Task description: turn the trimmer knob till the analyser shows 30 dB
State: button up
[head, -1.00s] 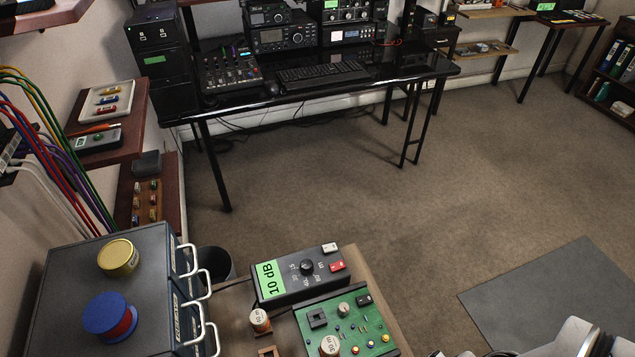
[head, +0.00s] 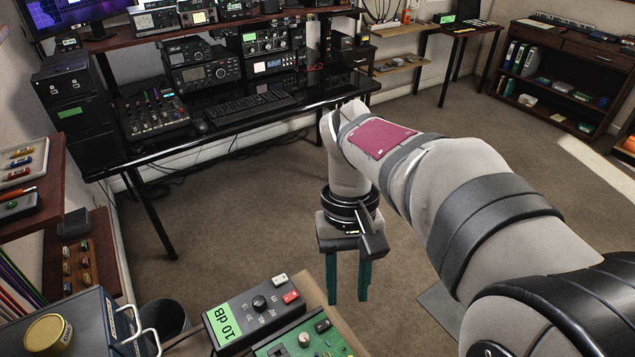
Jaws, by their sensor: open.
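The analyser (head: 241,340) is a dark box at the bottom of the view. Its green display (head: 226,321) reads 10 dB. On its top are a black knob (head: 259,303), a white button and a red button. Beside it is a green circuit board (head: 276,350), cut off by the lower edge, with a pale round knob (head: 304,339) that looks like the trimmer knob. My gripper (head: 347,296) points down, to the right of and above the analyser. Its two teal fingers are apart with nothing between them. It touches neither knob.
A grey drawer cabinet (head: 88,322) with white handles and a yellow tin (head: 48,335) stands at lower left. A dark bin (head: 165,318) is beside it. A black desk (head: 215,120) with radio gear is behind. Open floor lies around my gripper.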

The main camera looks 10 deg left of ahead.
jog(key=w+a+f+n+h, duration=0.1)
jog(key=w+a+f+n, duration=0.2)
jog(key=a, duration=0.3)
jog(key=n+h, duration=0.1)
jog(key=n, duration=0.2)
send_near(303, 337)
jog(key=x, duration=0.8)
jog(key=shift+d+f, duration=0.1)
jog(key=shift+f, duration=0.3)
grip_shut()
